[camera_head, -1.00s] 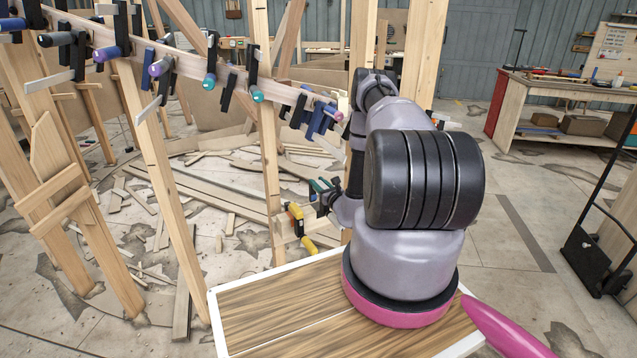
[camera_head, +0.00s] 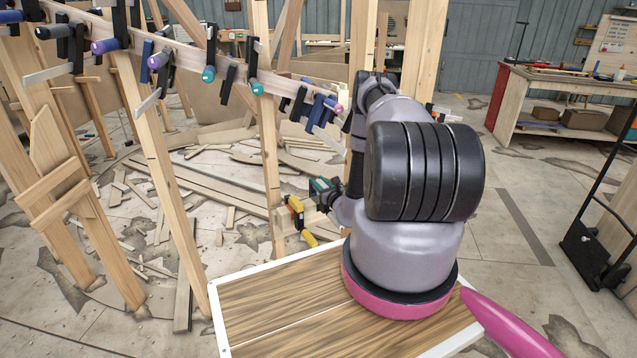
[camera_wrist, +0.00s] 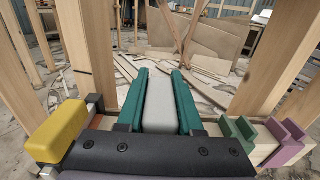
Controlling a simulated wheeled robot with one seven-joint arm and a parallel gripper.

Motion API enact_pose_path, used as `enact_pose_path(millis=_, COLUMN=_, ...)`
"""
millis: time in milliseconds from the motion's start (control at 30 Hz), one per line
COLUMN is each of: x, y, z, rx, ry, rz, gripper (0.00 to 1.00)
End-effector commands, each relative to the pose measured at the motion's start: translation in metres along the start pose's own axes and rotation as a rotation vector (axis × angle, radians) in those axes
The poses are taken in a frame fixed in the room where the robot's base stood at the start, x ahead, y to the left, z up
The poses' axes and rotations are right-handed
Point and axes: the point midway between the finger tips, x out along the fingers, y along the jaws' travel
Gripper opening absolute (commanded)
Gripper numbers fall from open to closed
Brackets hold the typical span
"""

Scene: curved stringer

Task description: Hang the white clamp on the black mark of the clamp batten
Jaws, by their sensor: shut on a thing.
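My gripper (camera_wrist: 160,80) has teal fingers, closed on a pale grey-white bar, the white clamp (camera_wrist: 160,103). The rest of the clamp is hidden behind the dark gripper body. In the head view my gripper (camera_head: 325,190) is small and partly hidden by my arm, just right of a yellow clamp (camera_head: 296,208). The clamp batten (camera_head: 190,62) slopes across the upper left, carrying several clamps with purple, teal and blue ends. I cannot make out a black mark on it.
The yellow clamp (camera_wrist: 58,132) is left of the gripper in the wrist view. A green clamp (camera_wrist: 240,132) and a purple clamp (camera_wrist: 288,143) are on its right. Upright wooden posts (camera_wrist: 85,45) stand close on both sides. Loose boards (camera_head: 220,175) litter the floor.

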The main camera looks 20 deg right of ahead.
Motion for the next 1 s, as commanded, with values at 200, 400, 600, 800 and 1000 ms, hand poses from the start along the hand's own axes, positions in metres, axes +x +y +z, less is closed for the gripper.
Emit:
enact_pose_path(millis=200, x=0.001, y=0.000, z=-0.003, rx=0.000, ry=-0.002, rz=0.000, gripper=0.00)
enact_pose_path(millis=400, x=0.000, y=0.000, z=-0.011, rx=0.001, ry=-0.001, rz=0.000, gripper=0.00)
enact_pose_path(millis=600, x=0.001, y=0.000, z=-0.018, rx=0.000, ry=-0.002, rz=0.000, gripper=0.00)
enact_pose_path(millis=800, x=0.000, y=0.000, z=-0.026, rx=0.001, ry=-0.001, rz=0.000, gripper=0.00)
enact_pose_path(millis=1000, x=0.001, y=0.000, z=-0.029, rx=0.000, ry=-0.002, rz=0.000, gripper=0.00)
